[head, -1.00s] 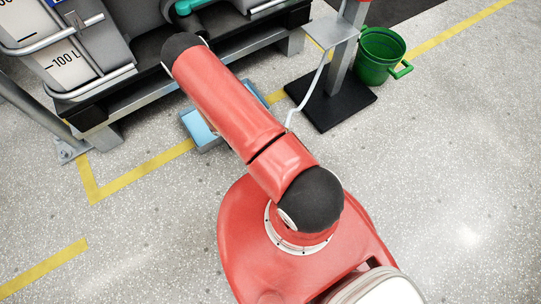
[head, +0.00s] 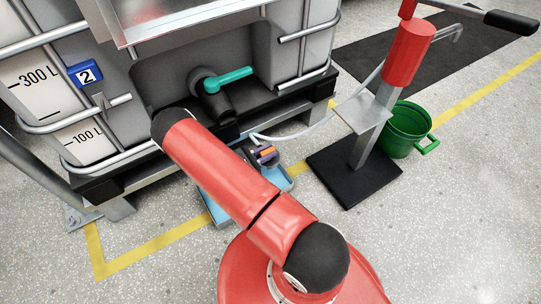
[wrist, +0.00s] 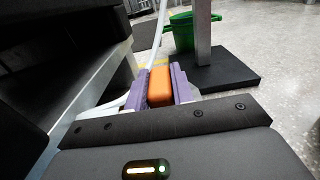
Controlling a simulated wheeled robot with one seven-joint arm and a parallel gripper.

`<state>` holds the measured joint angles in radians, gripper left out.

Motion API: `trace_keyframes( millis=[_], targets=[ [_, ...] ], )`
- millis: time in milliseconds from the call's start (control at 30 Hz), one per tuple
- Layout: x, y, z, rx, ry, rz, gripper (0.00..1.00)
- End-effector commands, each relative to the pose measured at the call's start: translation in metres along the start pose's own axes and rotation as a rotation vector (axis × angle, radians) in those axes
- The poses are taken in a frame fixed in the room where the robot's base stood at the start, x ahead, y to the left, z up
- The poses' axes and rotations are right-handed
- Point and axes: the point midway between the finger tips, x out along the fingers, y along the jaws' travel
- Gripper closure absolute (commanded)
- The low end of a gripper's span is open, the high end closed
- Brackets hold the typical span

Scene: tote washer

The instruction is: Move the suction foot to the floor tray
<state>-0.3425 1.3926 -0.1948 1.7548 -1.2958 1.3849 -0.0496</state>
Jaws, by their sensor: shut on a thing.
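My gripper (wrist: 160,88) is shut on an orange block, which I take to be the suction foot (wrist: 160,86), between purple finger pads. A pale hose runs up from behind it. In the head view, my gripper (head: 265,156) and the orange part show small beyond my red arm, near the far edge of the blue floor tray (head: 213,210). My arm hides the middle of the tray. I cannot tell the foot's height over the tray, and its lower end is hidden.
A large grey tank with a teal-handled valve (head: 228,78) stands on a dark pallet behind the tray. At the right are a red hand pump (head: 408,52) on a black base plate (head: 352,180) and a green bucket (head: 406,130). The pale hose (head: 300,134) reaches toward the pump.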

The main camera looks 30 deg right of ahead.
Motion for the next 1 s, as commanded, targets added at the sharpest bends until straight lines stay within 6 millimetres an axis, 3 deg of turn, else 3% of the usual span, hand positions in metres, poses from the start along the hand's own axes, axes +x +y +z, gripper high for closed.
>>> trace_keyframes(
  millis=[367,1000],
  targets=[
    [-0.003,0.0,-0.001,0.002,-0.001,0.001,1.0],
    [-0.003,0.0,-0.059,0.001,-0.001,-0.001,1.0]
  ],
)
